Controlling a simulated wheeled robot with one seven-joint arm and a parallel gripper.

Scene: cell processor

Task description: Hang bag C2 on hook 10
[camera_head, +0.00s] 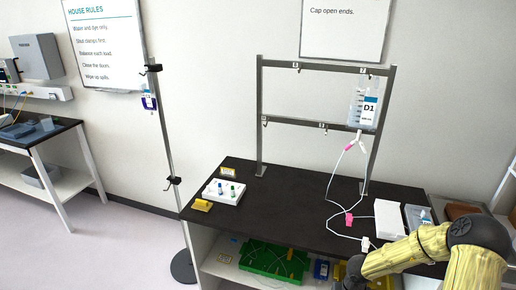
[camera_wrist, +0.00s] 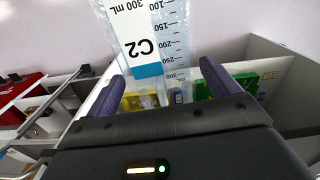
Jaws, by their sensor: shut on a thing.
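Bag C2 (camera_wrist: 150,35) is a clear bag with a volume scale and a white and blue label. It fills the upper middle of the wrist view, its C2 lettering upside down there. My gripper (camera_wrist: 163,72) is shut on bag C2; the exact grip point is hard to see. In the head view, bag C2 does not show and my arm enters at the lower right. A grey metal rack (camera_head: 280,64) with two crossbars and small hooks with tags stands on the dark bench. The tags are too small to read surely, so I cannot tell which is hook 10.
Bag D1 (camera_head: 362,108) hangs at the rack's upper right, its tubing (camera_head: 330,200) trailing onto the bench (camera_head: 285,205). A pole (camera_head: 162,130) with clamps stands left. A green tray (camera_head: 272,262) is on the lower shelf.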

